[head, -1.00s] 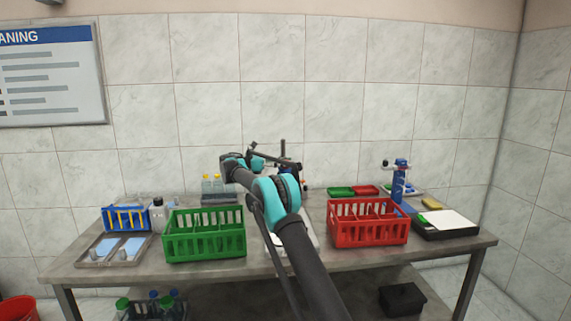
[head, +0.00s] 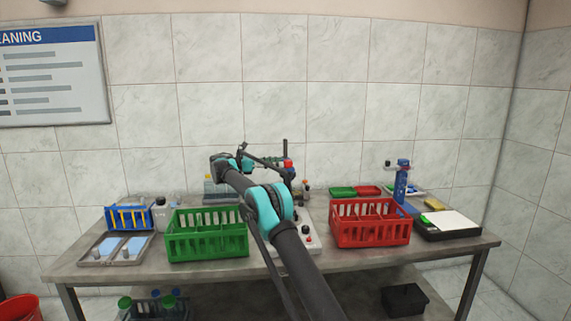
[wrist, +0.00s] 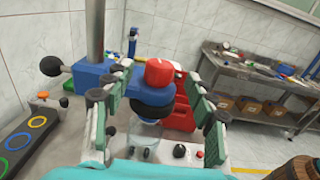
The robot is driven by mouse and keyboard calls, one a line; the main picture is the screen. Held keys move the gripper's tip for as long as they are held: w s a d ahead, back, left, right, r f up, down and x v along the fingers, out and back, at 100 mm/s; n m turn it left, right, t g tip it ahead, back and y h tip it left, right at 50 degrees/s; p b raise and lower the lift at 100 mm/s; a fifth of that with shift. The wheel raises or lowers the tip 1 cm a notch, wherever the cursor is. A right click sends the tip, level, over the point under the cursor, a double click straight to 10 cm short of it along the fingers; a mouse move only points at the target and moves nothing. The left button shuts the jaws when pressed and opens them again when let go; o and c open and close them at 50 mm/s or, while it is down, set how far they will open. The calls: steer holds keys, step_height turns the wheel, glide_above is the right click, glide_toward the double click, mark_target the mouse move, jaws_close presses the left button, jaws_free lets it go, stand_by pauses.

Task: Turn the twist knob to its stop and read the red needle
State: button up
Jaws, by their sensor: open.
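In the wrist view a red round cap-like part (wrist: 159,73) with a small white mark stands on a blue body (wrist: 97,77), above a black ring (wrist: 153,108). It also shows in the head view (head: 288,163). I cannot tell for sure which part is the twist knob. A black ball-ended lever (wrist: 50,66) sticks out to the left. My gripper (wrist: 158,88) is open. Its green-padded fingers show left and right of the red part and black ring, with gaps visible. I cannot make out a red needle.
A white base plate (head: 311,246) with small knobs lies under the device. A green crate (head: 206,252) stands to the left and a red crate (head: 370,238) to the right. A grey post (wrist: 94,30) rises beside the device.

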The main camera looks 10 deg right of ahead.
steer(key=a, duration=0.7)
steer(key=shift+a, duration=0.1)
